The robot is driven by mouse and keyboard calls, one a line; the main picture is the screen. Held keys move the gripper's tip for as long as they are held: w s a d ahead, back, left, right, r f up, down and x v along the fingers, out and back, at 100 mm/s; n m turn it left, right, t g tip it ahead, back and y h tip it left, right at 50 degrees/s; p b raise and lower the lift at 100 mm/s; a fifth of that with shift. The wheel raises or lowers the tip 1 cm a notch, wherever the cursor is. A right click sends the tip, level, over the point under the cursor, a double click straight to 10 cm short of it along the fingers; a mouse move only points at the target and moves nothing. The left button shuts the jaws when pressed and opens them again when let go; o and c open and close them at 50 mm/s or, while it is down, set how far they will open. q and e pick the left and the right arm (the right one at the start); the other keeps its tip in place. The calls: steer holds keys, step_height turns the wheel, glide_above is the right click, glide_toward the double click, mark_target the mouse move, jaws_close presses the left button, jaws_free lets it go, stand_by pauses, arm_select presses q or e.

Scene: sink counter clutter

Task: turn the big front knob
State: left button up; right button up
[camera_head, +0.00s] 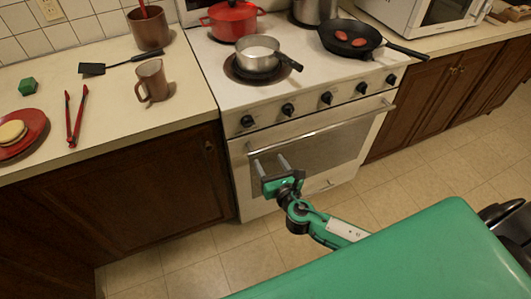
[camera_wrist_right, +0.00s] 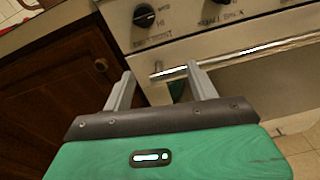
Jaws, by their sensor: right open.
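The white stove's front panel carries a row of several black knobs. The leftmost knob (camera_head: 247,121) shows at the panel's left end, and a black knob (camera_wrist_right: 144,15) is near the top of the right wrist view. Others are the second knob (camera_head: 288,110), the middle knob (camera_head: 326,98) and two further right. I cannot tell which one is biggest. My right gripper (camera_head: 270,162) is open and empty in front of the oven door, below the knob row and apart from it. In the right wrist view its two fingers (camera_wrist_right: 160,75) are spread. My left gripper is out of view.
The oven door handle (camera_head: 325,124) runs across just below the knobs, close to my right fingers. A saucepan (camera_head: 257,55), a red pot (camera_head: 232,18) and a frying pan (camera_head: 350,40) stand on the stove top. The floor (camera_head: 190,262) before the stove is clear.

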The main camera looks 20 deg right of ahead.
steer(key=s+d+f+m+g+p, duration=0.1)
steer(key=s+d+f+m+g, duration=0.1)
steer(key=f+m, duration=0.2)
steer(key=s+d+f+m+g+h+p, duration=0.1)
steer(key=s+d+f+m+g+p, duration=0.1)
steer(key=f, duration=0.8)
steer(key=s+d+f+m+g+p, duration=0.1)
steer(key=s+d+f+m+g, duration=0.1)
steer(key=f+m, duration=0.3)
steer(key=shift+s+d+f+m+g, duration=0.3)
steer(key=shift+s+d+f+g, duration=0.1)
steer(key=shift+f, duration=1.2)
